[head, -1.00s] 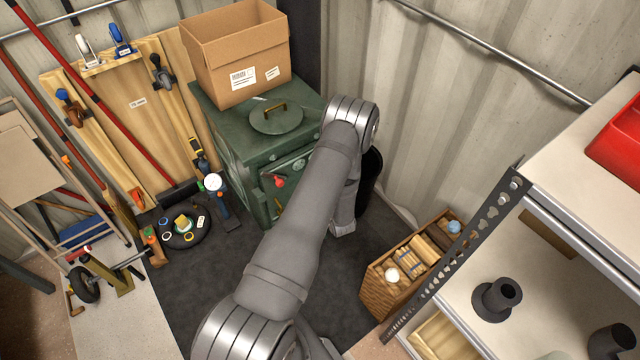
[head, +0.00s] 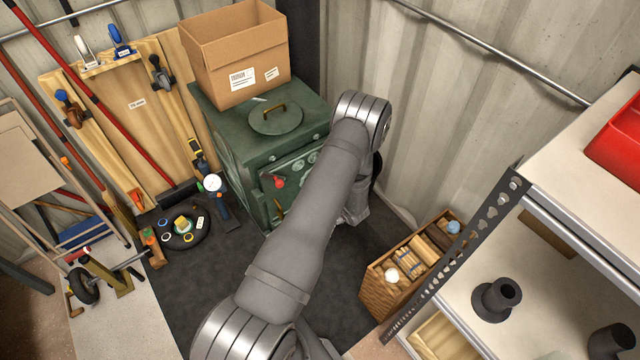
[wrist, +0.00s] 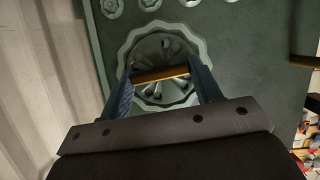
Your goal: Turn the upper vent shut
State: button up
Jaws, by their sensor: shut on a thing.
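A green stove (head: 230,150) stands in the corner, with a red knob (head: 279,182) on its front. In the wrist view a round scalloped vent (wrist: 200,48) sits on the green front, with a brass bar (wrist: 160,75) across its middle. Dark gaps show inside its rim. My gripper (wrist: 161,72) is shut on the brass bar, one finger at each end of it. I cannot tell from this view whether this is the upper vent. In the head view my arm hides the vent and my gripper.
Small round fittings (wrist: 150,4) lie just beyond the vent. A cardboard box (head: 235,60) and a round lid (head: 275,117) are on top of the stove. A wicker basket (head: 376,295) and a shelf (head: 570,190) stand to the right. The dark floor mat (head: 205,270) is partly clear.

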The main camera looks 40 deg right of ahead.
jog(key=shift+m+y, duration=0.4)
dwell(0.4)
jog(key=o, duration=1)
jog(key=v, duration=1.7)
jog(key=shift+s+r, duration=0.15)
jog(key=shift+d, duration=0.1)
jog(key=x, duration=1.7)
jog(key=shift+w, duration=0.2)
